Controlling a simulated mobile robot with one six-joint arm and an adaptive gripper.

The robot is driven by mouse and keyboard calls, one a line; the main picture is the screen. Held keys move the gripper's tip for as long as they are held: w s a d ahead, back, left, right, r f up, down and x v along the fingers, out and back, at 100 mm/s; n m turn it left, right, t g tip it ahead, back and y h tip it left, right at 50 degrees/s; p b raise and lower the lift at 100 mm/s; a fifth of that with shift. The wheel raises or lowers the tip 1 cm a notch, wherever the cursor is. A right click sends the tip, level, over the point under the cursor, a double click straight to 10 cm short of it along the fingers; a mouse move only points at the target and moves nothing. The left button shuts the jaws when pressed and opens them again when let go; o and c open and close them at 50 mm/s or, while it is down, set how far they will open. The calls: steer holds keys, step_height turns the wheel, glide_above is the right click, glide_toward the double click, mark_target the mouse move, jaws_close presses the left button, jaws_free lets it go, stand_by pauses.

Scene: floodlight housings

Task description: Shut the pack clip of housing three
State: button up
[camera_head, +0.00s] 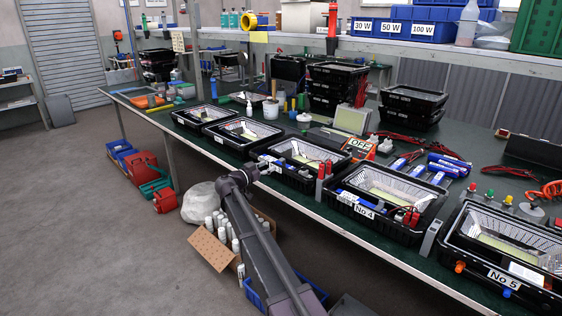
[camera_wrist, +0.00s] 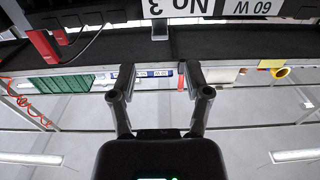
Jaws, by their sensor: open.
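Housing three (camera_head: 291,179) is a black open box with a reflector inside, standing in the row on the bench. In the wrist view its black front (camera_wrist: 100,12) shows upside down at the top, with the "No 3" label (camera_wrist: 178,8). A small grey tab (camera_wrist: 160,30) sticks out by that label; it may be the pack clip, and I cannot tell how it stands. My gripper (camera_wrist: 158,78) is open and empty, its two fingers apart and pointing at the housing front. In the head view my gripper (camera_head: 264,165) is at the housing's front left corner.
Housing four (camera_head: 352,226) stands to the right, with blue packs and a red clamp on it. Housing five (camera_head: 480,262) is at far right.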

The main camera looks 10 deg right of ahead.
mark_target(280, 160)
steer(key=x, duration=0.7)
steer(key=shift+w+d, duration=0.2)
steer(key=shift+d, duration=0.05)
jaws_close()
